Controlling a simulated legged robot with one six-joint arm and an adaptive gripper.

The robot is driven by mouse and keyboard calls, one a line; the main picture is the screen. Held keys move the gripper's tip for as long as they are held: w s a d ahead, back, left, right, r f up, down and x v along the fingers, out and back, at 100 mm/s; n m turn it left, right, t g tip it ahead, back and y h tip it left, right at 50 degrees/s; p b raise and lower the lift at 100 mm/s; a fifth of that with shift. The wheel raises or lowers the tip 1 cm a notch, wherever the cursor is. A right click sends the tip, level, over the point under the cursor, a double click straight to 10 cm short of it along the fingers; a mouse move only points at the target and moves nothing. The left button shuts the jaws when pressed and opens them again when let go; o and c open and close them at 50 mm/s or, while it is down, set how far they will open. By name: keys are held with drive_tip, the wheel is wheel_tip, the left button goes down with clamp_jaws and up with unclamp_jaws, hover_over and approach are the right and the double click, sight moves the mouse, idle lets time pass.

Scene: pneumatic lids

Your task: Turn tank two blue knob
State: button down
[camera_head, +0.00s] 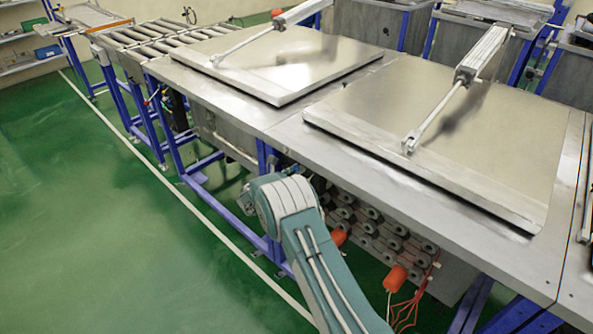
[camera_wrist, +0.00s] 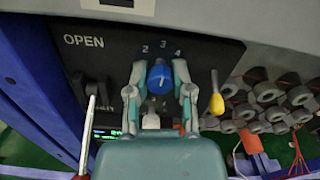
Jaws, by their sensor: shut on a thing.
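In the wrist view the blue knob (camera_wrist: 160,78) sits on a black control panel (camera_wrist: 118,52), with the numbers 2, 3 and 4 printed above it. The two fingers of my gripper (camera_wrist: 160,90) are closed in on the knob's left and right sides. A light line marks the knob's face. In the head view my arm reaches down by the table's front edge; the gripper and the knob are hidden there.
A yellow-tipped lever (camera_wrist: 217,103) stands close right of my gripper. Two metal lids (camera_head: 290,60), (camera_head: 480,130) lie flat on the table. Orange parts (camera_head: 396,279) and tubing hang beneath it.

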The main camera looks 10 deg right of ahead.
drive_tip(key=shift+a+f+n, duration=0.1)
drive_tip(key=shift+f+n, duration=0.15)
drive_tip(key=shift+n, duration=0.25)
drive_tip(key=c, duration=0.5)
unclamp_jaws()
drive_tip(key=shift+c, duration=0.2)
drive_tip(key=shift+o, duration=0.3)
drive_tip(key=shift+r, duration=0.1)
drive_tip(key=v, duration=1.2)
drive_tip(key=shift+w+a, duration=0.1)
